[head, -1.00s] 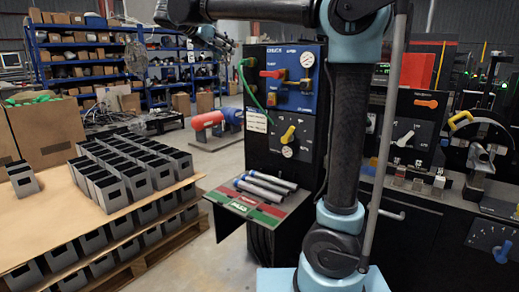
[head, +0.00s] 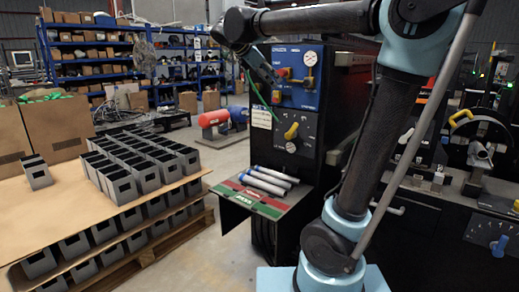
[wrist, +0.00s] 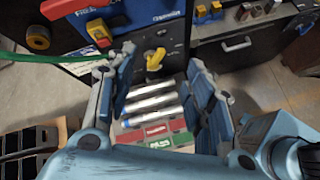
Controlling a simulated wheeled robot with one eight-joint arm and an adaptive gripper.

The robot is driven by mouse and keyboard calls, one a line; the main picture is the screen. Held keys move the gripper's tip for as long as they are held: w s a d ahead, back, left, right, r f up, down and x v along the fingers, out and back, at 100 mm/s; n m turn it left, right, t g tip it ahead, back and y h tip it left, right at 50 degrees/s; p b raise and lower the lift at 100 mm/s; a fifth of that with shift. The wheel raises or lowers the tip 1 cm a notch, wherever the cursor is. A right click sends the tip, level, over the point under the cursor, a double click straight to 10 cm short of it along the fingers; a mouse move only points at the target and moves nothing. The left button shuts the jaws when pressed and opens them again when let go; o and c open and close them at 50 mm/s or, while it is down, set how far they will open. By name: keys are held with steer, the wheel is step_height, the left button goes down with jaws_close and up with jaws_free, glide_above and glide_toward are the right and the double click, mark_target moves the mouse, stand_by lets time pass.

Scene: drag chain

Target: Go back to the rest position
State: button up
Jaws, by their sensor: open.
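My gripper (wrist: 160,72) is open and empty in the wrist view, with its two blue-padded fingers spread apart. Between and beyond the fingers, lower down, lie several silver cylinders (wrist: 152,104) side by side on a small shelf. In the head view my gripper (head: 268,75) hangs at the end of my raised arm, in front of the blue control panel (head: 299,75) and above the shelf with the cylinders (head: 268,180). My arm hides part of the machine.
The shelf carries red and green labels (head: 248,199). A pallet at left holds many grey bins (head: 122,184). A machine with a yellow knob (head: 291,131) stands behind the shelf. Black cabinets (head: 445,235) fill the right. Bare floor (head: 217,262) lies between pallet and shelf.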

steer(key=s+d+f+m+g+y, duration=0.2)
steer(key=s+d+f+m, duration=0.3)
steer(key=s+d+f, duration=0.3)
steer(key=s+d+f+m+g+y, duration=0.15)
steer(key=s+d+f+m, duration=0.4)
steer(key=f, duration=0.55)
steer(key=s+d+f+m+y, duration=0.1)
steer(key=s+f+m, duration=0.4)
steer(key=f, duration=0.5)
steer(key=s+d+f+m+g+y, duration=0.1)
steer(key=s+f+m+y, duration=0.2)
steer(key=s+f+m, duration=0.3)
steer(key=s+f, duration=0.4)
steer(key=f, duration=0.1)
steer(key=shift+s+f, duration=0.15)
steer(key=shift+f, duration=0.05)
steer(key=shift+w+f, duration=0.2)
steer(key=shift+w, duration=0.25)
